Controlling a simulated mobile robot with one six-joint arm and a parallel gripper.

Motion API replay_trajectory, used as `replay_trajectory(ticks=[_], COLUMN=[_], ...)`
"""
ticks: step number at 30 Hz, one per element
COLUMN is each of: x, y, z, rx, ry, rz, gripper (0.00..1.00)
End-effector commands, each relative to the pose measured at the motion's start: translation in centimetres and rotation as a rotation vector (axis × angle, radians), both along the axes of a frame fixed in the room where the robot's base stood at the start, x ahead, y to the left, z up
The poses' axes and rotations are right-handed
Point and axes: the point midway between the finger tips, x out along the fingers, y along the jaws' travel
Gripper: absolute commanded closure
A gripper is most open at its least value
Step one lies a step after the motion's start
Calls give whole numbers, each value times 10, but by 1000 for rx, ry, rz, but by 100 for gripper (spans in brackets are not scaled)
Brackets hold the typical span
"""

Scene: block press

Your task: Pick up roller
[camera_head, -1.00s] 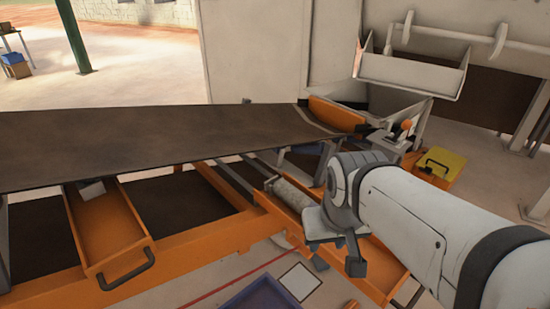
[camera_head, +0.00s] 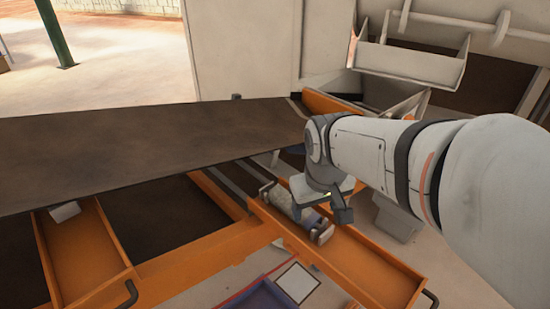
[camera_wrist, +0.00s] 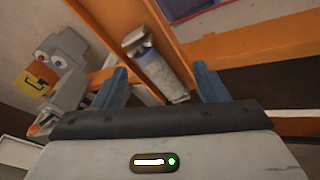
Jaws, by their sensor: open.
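The grey-white roller (camera_head: 283,203) lies in the right orange drawer (camera_head: 375,268), partly behind my gripper (camera_head: 326,205). Its near end has a pale bracket-like piece. In the wrist view the roller (camera_wrist: 165,72) lies lengthwise along an orange wall, between the two blue-grey fingers of my open gripper (camera_wrist: 160,78) as seen from the wrist. The fingers hold nothing. My gripper is over the roller in the head view; how high above it I cannot tell.
A brown table top (camera_head: 130,150) stands above and left of the drawers. Another orange drawer (camera_head: 85,260) is open at left, with a small grey block (camera_head: 65,211) in it. A blue-purple bin (camera_head: 265,296) is at the bottom, beside a white floor square (camera_head: 297,282).

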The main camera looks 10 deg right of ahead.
Motion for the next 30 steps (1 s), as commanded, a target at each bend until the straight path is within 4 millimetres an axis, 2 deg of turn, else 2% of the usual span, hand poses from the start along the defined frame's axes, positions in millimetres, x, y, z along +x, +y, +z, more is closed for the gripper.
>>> replay_trajectory(ticks=[1,3,6,12,18,30], x=[19,44,77,126,146,154], y=[1,3,6,12,15,10], z=[-12,-24,-44,-84,-104,-147], rx=[-20,-48,-85,-136,-157,-159], ry=[26,50,84,134,155,160], rz=[46,118,216,370,438,447], gripper=[29,24,23,23,23,23])
